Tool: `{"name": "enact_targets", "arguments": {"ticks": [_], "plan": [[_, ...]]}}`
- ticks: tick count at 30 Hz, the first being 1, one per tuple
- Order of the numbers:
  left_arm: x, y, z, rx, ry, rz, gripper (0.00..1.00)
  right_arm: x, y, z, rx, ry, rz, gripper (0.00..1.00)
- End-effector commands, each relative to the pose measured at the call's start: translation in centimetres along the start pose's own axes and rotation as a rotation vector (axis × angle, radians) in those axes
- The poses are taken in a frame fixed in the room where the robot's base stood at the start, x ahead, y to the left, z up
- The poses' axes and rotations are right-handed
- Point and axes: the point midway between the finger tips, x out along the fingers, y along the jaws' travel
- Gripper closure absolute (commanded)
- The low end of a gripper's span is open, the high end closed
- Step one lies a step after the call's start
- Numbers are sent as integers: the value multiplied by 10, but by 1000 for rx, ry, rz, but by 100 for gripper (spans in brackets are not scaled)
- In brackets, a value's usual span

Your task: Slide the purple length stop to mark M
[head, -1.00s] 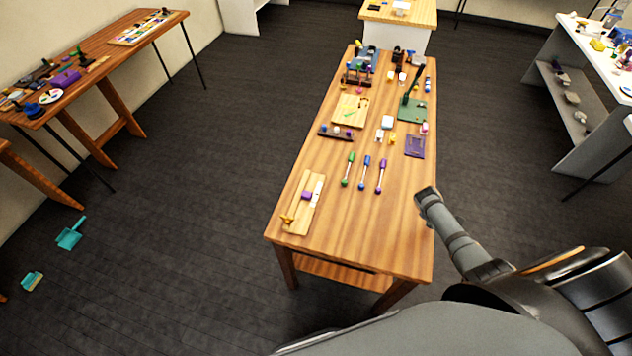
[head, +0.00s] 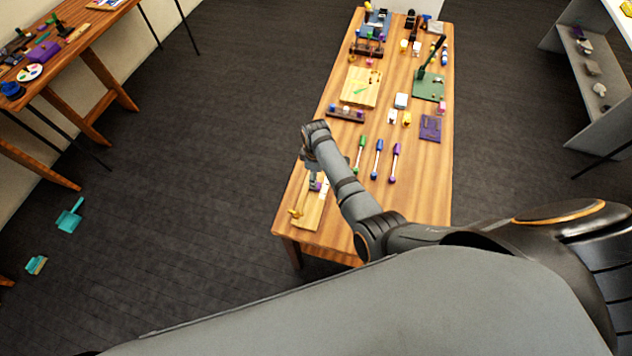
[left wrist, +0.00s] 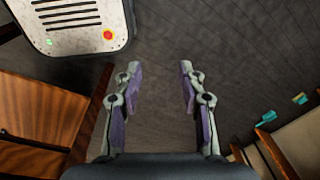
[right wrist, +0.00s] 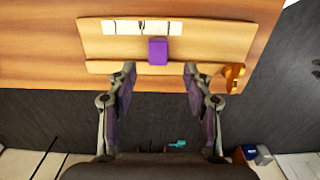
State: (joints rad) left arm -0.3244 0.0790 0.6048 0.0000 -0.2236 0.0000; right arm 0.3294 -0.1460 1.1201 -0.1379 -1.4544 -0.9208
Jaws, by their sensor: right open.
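The purple length stop (right wrist: 158,50) sits on a pale wooden board (right wrist: 210,50) at the near end of the table. It stands against a white marked strip (right wrist: 142,27) with dark lines on it; no letters are readable. An amber piece (right wrist: 234,77) is at the board's right end in the right wrist view. My right gripper (right wrist: 160,75) is open and empty, its fingertips at the board's edge, one on either side of the stop's line and apart from it. In the head view my right arm partly hides the stop. My left gripper (left wrist: 158,75) is open and empty over the floor.
The table (head: 420,200) carries several screwdriver-like tools (head: 377,155) just right of my right arm, a purple plate (head: 430,128) and a green base (head: 430,88) farther back. The table's near right part is clear.

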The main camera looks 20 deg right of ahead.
Motion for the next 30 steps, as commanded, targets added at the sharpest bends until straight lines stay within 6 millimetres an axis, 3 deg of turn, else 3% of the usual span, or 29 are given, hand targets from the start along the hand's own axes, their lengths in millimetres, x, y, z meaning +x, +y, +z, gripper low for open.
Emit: {"name": "enact_targets", "arguments": {"ticks": [1,3,9,22,30], "plan": [[0,0,-4,0,7,0,60,12,-1,1,0,-3,-3,49],[27,1,-13,-1,23,-1,60,36,0,0,1,0,0,49],[51,2,-46,-3,73,-2,60,58,0,0,2,1,1,49],[57,3,-16,-1,29,-1,60,62,0,1,2,0,1,49],[57,3,-24,-1,40,-2,60,62,0,1,2,0,1,86]]}}
